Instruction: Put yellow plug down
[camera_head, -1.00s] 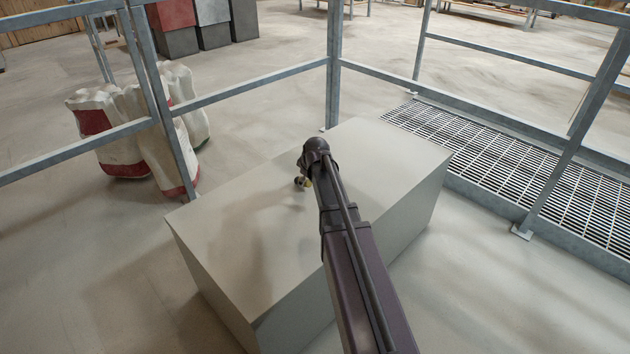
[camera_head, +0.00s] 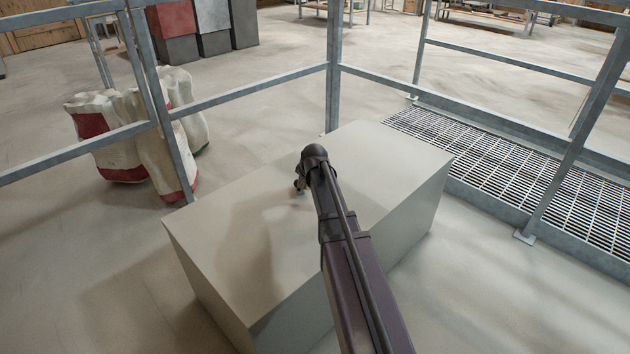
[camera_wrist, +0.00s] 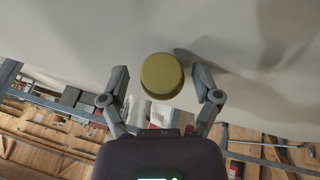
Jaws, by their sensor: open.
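The yellow plug (camera_wrist: 162,75) shows in the wrist view as a short, round, dull yellow piece against the pale surface of the block. My gripper (camera_wrist: 163,80) is open, with one finger on each side of the plug and a visible gap on both sides. In the head view the pale grey block (camera_head: 240,240) stands below my arm, and my gripper (camera_head: 299,186) is low over its top, mostly hidden by my wrist. The plug cannot be made out in the head view.
Grey metal railings (camera_head: 334,75) run behind and beside the block. White and red sacks (camera_head: 140,135) stand at the left, beyond a railing. A metal grating (camera_head: 520,175) lies at the right. The left part of the block's top is clear.

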